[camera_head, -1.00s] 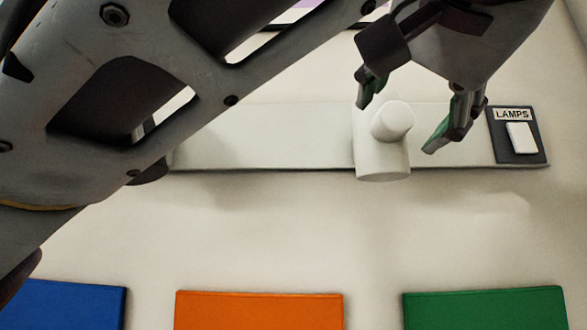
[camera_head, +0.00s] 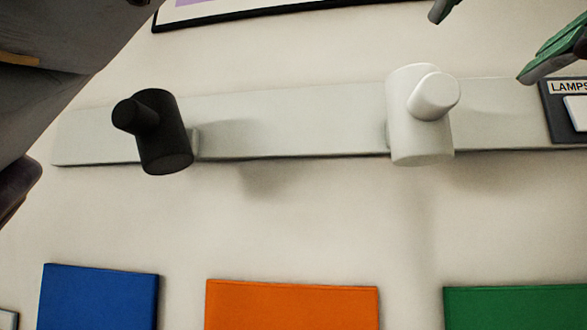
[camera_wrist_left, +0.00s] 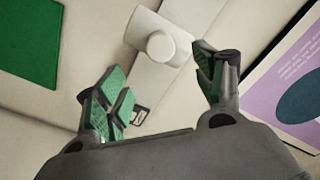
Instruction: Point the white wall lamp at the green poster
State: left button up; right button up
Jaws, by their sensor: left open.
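The white wall lamp (camera_head: 407,135) is a cylinder with a round stub, mounted on a pale wall rail; it hangs nearly straight down. In the left wrist view the lamp (camera_wrist_left: 170,55) lies beyond my fingers, apart from them. The green poster (camera_head: 520,308) is below and to the right of the lamp, cut off by the frame; it also shows in the left wrist view (camera_wrist_left: 28,45). My left gripper (camera_head: 497,38) is open and empty, above and right of the lamp, mostly out of frame; its fingers show in the left wrist view (camera_wrist_left: 160,62). My right gripper is not seen.
A black lamp (camera_head: 165,140) is on the same rail (camera_head: 290,125), at left. Orange (camera_head: 292,305) and blue (camera_head: 98,297) posters are below. A LAMPS switch plate (camera_head: 560,118) is at the rail's right end. A framed purple picture (camera_wrist_left: 295,85) is above the rail.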

aim_at(441, 88)
pick_arm(q)
jog(key=p+x, duration=0.4)
jog(key=x, duration=0.7)
jog(key=shift+w+d+r, duration=0.1)
jog(key=shift+w+r, duration=0.05)
jog(key=shift+w, duration=0.2)
jog(key=shift+p+x, duration=0.35)
jog(key=shift+x, duration=0.7)
jog(key=shift+c, duration=0.3)
